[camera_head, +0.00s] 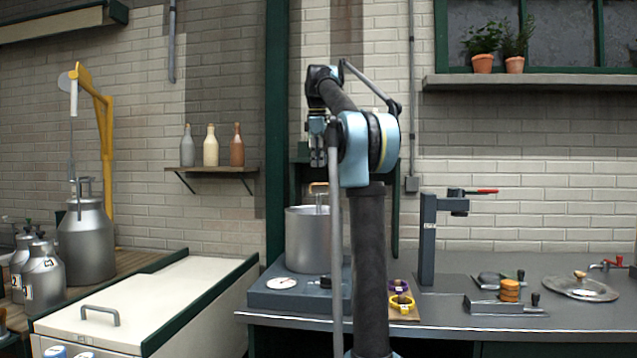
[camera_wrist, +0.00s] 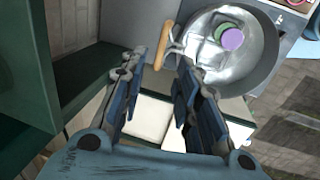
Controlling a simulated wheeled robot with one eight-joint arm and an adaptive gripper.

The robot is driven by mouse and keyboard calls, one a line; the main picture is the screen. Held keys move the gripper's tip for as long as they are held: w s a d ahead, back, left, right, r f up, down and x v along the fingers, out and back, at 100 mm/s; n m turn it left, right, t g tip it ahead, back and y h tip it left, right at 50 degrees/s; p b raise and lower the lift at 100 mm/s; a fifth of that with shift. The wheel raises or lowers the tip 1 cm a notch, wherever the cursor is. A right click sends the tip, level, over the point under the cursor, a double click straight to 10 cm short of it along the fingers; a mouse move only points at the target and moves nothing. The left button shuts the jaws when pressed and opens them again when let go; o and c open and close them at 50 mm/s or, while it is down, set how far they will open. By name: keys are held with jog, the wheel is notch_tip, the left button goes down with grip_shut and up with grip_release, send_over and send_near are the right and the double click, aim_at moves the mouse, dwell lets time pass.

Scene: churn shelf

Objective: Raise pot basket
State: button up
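The silver pot (camera_head: 308,240) stands on a grey stove-like base in the middle of the head view, partly behind my arm. In the wrist view the pot (camera_wrist: 264,62) is open at top right. The basket's handle has a tan wooden grip (camera_head: 318,187) above the pot's rim; the wooden grip (camera_wrist: 162,45) also shows in the wrist view. A green and a purple round item (camera_wrist: 232,39) lie inside the pot. My gripper (camera_head: 318,158) hangs above the wooden grip, empty. In the wrist view its fingers (camera_wrist: 155,68) are apart, with the grip beyond their tips.
A yellow and a purple ring (camera_head: 402,302) lie on a board right of the base. A dark upright stand (camera_head: 428,240) rises from the counter. A bottle shelf (camera_head: 215,170) is on the wall at left. Milk cans (camera_head: 86,240) stand farther left.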

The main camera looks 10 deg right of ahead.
jog(key=f, duration=0.2)
jog(key=w+f, duration=0.1)
jog(key=f, duration=0.4)
jog(key=shift+w+d+f, duration=0.2)
jog(key=shift+d+f, duration=0.05)
grip_shut()
